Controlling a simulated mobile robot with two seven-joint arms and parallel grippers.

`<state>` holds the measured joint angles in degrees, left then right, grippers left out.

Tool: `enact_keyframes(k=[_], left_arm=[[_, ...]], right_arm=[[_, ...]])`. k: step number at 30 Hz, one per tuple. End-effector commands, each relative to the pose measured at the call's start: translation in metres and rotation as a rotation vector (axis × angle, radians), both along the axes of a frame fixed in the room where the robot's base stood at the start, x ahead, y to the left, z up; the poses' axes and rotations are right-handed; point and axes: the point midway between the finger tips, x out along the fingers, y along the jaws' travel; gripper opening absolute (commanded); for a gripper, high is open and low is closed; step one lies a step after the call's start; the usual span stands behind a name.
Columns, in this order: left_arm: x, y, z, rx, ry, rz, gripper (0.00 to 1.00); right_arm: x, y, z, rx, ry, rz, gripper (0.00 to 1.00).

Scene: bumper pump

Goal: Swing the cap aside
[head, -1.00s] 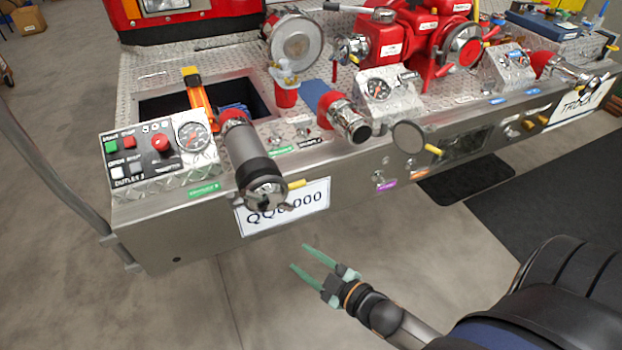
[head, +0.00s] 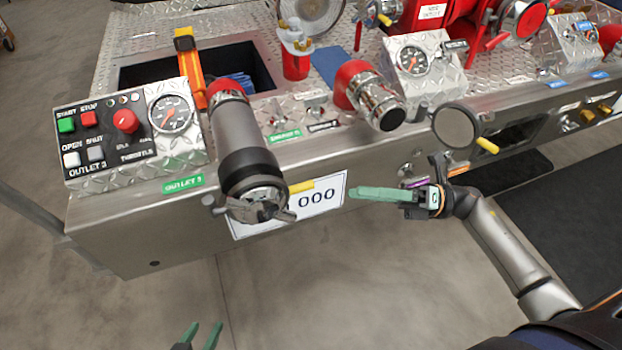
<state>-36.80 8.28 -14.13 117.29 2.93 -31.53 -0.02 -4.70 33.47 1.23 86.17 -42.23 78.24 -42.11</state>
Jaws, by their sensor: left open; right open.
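A round grey cap (head: 457,128) with a yellow tab (head: 487,145) sits on the front face of the silver bumper (head: 110,225), right of centre. It appears flat against the face, and what lies behind it is hidden. My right gripper (head: 352,193) is below and left of the cap, apart from it. Its green fingers point left in front of the number plate and overlap in this view; it is open and empty. My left gripper (head: 205,330) is open and empty at the bottom edge, with only its fingertips clearly showing.
A shorter red and chrome outlet (head: 375,97) sticks out left of the cap. A control panel (head: 130,130) is at the left. The floor (head: 340,285) before the bumper is clear.

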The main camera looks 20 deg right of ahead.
Motion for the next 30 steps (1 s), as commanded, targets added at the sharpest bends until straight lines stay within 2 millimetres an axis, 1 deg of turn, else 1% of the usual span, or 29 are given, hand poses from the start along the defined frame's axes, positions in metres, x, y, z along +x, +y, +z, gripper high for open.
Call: enact_keyframes(k=[1,5,9,12,16,21,30], left_arm=[[-0.001,0.000,0.002,0.001,0.003,0.000,0.50],[-0.003,0.000,0.005,0.001,0.007,0.000,0.50],[-0.003,0.000,0.008,0.001,0.009,0.001,0.50],[-0.004,0.000,0.010,0.002,0.011,0.000,0.50],[-0.003,0.000,0.010,0.002,0.013,0.000,0.50],[-0.003,0.000,0.009,0.003,0.016,-0.001,0.50],[-0.002,-0.001,0.010,0.002,0.012,-0.002,0.50]], right_arm=[[0.002,0.008,0.004,0.005,-0.001,0.002,0.50],[0.009,0.032,0.011,0.006,0.000,0.002,0.50],[0.018,0.059,0.017,0.007,0.000,0.000,0.50],[0.023,0.077,0.021,0.008,0.002,-0.001,0.50],[0.029,0.094,0.024,0.006,0.001,-0.001,0.50],[0.033,0.106,0.026,0.005,0.003,-0.002,0.50],[0.033,0.108,0.025,0.004,0.003,-0.002,0.50]])
